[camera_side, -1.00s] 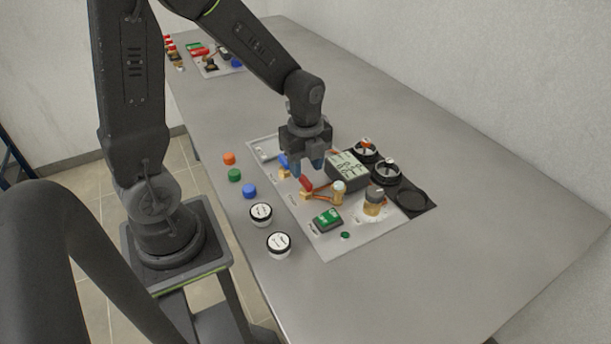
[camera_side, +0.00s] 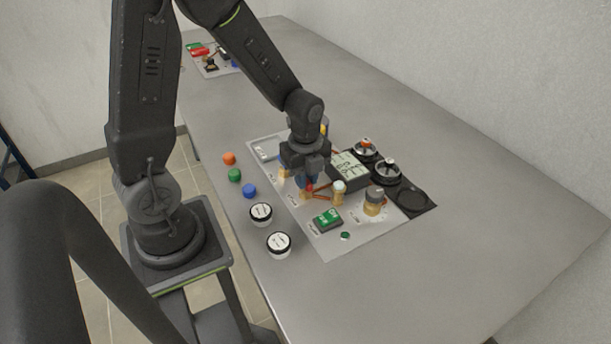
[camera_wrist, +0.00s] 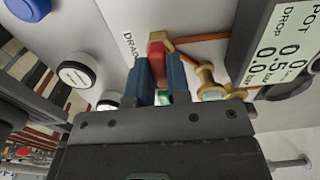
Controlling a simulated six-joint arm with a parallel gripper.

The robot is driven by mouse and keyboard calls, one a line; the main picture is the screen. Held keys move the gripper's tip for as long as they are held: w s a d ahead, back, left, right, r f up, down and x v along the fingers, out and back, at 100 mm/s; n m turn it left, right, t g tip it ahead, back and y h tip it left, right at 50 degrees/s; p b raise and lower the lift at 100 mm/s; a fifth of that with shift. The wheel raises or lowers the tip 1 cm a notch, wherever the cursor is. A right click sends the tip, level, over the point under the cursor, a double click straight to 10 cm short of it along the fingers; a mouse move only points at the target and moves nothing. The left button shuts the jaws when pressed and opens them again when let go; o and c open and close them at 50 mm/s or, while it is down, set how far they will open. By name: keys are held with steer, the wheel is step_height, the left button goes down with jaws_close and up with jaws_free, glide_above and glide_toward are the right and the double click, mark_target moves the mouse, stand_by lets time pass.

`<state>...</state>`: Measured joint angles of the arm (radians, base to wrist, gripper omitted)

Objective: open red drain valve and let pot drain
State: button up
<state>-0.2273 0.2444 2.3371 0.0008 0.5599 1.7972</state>
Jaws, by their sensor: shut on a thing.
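The red drain valve handle (camera_wrist: 157,58) sits on a brass fitting beside a label that reads "DRAIN" in the wrist view. My gripper (camera_wrist: 158,82) has its blue fingers on either side of the red handle and is shut on it. In the side view my gripper (camera_side: 306,182) is low over the panel, and its fingers hide most of the handle. The display (camera_wrist: 279,48) shows "POT 0.5" and "DROP 0.0" in the wrist view. Two dark round pots (camera_side: 366,150) stand at the panel's back, one behind the other.
A green switch (camera_side: 327,218) and a brass knob fitting (camera_side: 374,201) are on the panel's near part. Two white-topped jars (camera_side: 261,213) and orange, green and blue caps (camera_side: 249,191) lie left of the panel. The table's right side is clear.

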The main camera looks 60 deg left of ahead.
jaws_close()
steer(key=shift+n, duration=0.4)
steer(key=n, duration=0.2)
steer(key=shift+n, duration=0.4)
steer(key=n, duration=0.9)
steer(key=shift+n, duration=2.7)
